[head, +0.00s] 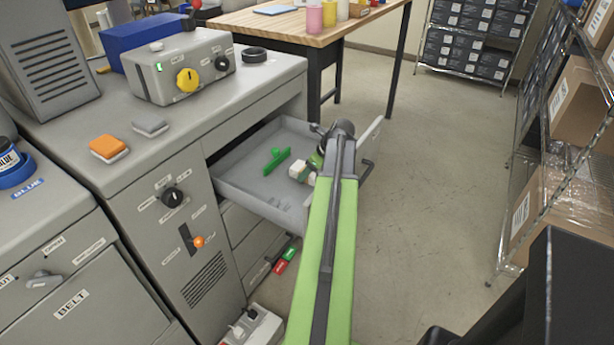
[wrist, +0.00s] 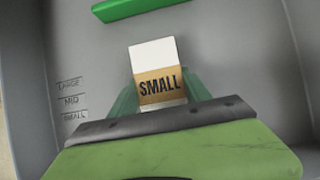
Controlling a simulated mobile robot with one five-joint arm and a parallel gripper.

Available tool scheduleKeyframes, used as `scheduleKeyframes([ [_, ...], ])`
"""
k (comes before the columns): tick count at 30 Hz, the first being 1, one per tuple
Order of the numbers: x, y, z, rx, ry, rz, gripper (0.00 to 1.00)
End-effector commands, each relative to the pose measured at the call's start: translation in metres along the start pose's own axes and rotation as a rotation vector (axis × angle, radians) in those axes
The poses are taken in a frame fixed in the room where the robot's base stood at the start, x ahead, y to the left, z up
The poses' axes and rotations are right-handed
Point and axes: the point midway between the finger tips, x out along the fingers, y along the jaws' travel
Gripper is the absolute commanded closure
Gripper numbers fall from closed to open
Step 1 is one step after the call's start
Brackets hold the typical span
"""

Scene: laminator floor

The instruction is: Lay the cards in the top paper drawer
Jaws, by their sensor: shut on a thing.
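The top paper drawer (head: 240,190) is pulled out from the grey cabinet. The cards (wrist: 152,55) are a white block with a tan band reading SMALL. They also show in the head view as a small white shape (head: 298,170), low inside the drawer. My gripper (wrist: 158,90) is shut on the cards, with a green finger on each side. Whether the cards touch the drawer floor I cannot tell. A green bar (head: 276,160) lies in the drawer beyond the cards. Marks LARGE, MID and SMALL (wrist: 72,101) are printed on the drawer floor at left.
The cabinet top holds a control box (head: 180,68), a black ring (head: 254,55), an orange block (head: 108,148) and a grey block (head: 150,127). Lower drawers are shut. A wooden table (head: 300,22) stands behind, and shelves with boxes stand at right. The floor between is clear.

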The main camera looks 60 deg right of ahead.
Motion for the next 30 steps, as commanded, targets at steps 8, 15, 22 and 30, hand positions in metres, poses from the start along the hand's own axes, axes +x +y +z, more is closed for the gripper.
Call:
scheduleKeyframes([
  [8,0.002,0.000,-0.002,0.000,0.000,0.000,0.30],
  [15,0.002,0.000,-0.002,0.001,0.000,0.000,0.22],
  [22,0.001,0.000,-0.001,0.001,0.000,0.000,0.22],
  [30,-0.035,0.000,0.003,0.002,0.000,-0.001,0.22],
])
